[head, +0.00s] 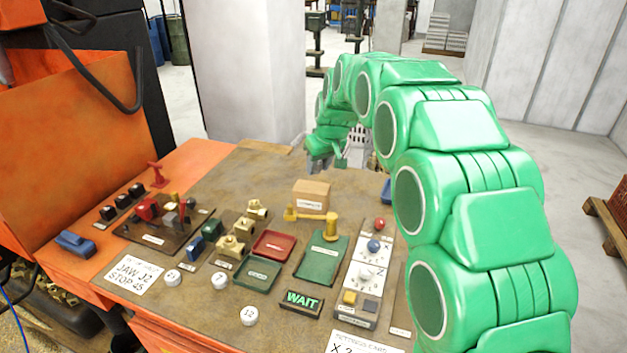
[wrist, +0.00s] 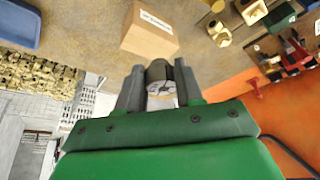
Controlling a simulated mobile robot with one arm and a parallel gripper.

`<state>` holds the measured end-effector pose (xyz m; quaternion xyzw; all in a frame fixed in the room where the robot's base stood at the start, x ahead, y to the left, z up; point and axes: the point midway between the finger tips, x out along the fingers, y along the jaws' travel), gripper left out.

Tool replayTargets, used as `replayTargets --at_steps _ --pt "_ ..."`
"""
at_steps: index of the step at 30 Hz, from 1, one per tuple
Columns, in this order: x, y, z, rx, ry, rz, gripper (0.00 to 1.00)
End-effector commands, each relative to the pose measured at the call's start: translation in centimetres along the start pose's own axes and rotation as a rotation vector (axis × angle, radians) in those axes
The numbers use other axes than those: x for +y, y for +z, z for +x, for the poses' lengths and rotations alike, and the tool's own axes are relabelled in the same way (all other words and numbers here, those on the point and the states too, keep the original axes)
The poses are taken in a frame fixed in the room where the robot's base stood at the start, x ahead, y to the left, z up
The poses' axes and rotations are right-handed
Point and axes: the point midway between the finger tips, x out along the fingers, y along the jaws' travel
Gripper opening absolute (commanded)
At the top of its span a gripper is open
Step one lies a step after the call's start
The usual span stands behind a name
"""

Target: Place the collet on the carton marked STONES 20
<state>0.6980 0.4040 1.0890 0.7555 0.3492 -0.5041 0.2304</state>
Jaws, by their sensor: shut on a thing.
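My gripper (wrist: 160,85) is shut on the collet (wrist: 158,72), a dark grey, rounded piece with a pale slotted end, held between the two grey fingers. In the head view my gripper (head: 320,163) hangs at the far edge of the bench, behind the carton. I cannot make out the collet there. A brown carton (head: 311,193) with a white label stands on the bench. It also shows in the wrist view (wrist: 150,38), just beyond the fingertips and apart from them. Its label is too small to read surely. Its top looks bare.
A yellow handled piece (head: 328,228) stands close in front of the carton, by a green tray (head: 318,265). A red tray (head: 273,246) and brass blocks (head: 231,246) lie to the left. A blue bin (wrist: 20,25) shows in the wrist view. Bare bench lies left of the carton.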

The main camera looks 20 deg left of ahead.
Motion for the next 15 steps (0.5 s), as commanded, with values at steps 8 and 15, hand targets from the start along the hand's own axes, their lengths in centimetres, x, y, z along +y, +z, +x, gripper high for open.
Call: replayTargets --at_steps 8,15 --pt "0.9 -1.9 2.4 -0.002 -0.001 0.001 0.01" --pt "1.7 -2.7 5.7 -0.003 -0.001 0.001 0.01"
